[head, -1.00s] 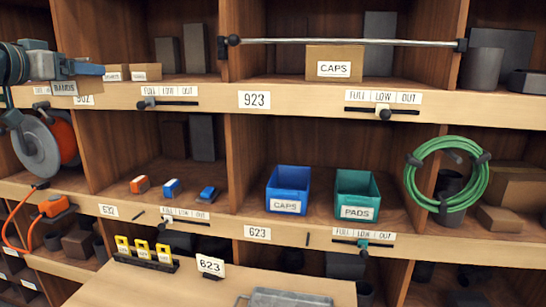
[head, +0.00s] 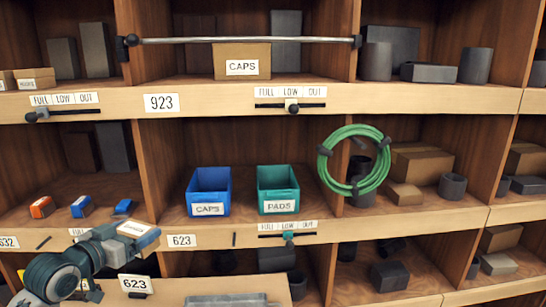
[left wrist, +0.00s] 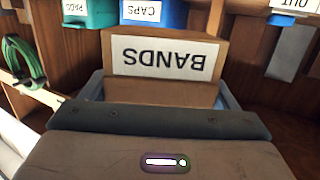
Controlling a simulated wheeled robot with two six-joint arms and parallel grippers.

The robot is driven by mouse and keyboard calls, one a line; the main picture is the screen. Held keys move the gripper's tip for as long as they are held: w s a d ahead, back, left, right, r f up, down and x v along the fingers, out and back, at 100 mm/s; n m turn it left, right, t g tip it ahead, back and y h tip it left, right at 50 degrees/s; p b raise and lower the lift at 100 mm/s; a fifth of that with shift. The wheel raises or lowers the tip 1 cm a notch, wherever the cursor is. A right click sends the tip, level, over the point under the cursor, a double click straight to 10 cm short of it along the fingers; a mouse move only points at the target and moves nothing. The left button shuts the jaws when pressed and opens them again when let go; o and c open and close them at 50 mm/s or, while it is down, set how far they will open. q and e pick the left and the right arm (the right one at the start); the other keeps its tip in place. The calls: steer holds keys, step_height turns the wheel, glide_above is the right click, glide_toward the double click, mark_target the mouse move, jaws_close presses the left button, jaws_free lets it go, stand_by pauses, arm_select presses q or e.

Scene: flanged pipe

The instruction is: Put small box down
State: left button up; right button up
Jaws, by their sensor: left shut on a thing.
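The small box (head: 133,229) is brown cardboard with a white label. In the left wrist view the box (left wrist: 160,92) shows its label, BANDS, upside down. My left gripper (head: 146,238) is shut on it, at the lower left of the head view. In the left wrist view the blue jaw of the left gripper (left wrist: 228,98) shows beside the box. The box is held in front of the shelf board marked 623 and the bench top. Whether it touches anything below is hard to tell. My right gripper is not in view.
A blue CAPS bin (head: 209,191) and a green PADS bin (head: 277,189) stand in the middle bay. A green hose coil (head: 355,160) hangs right of them. A bar (head: 240,40) crosses the upper bay.

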arm_select(q)
steer(key=s+d+f+n+y, duration=0.1)
steer(key=s+d+f+y, duration=0.1)
steer(key=s+d+f, duration=0.4)
steer(key=s+d+f+n+t+y, duration=0.1)
steer(key=s+d+f+n+y, duration=0.1)
steer(key=s+d+f, duration=0.5)
steer(key=s+f+y, duration=0.1)
steer(key=s+f, duration=0.3)
steer(key=f, duration=0.1)
steer(key=shift+s+n, duration=0.3)
steer(key=shift+s, duration=0.1)
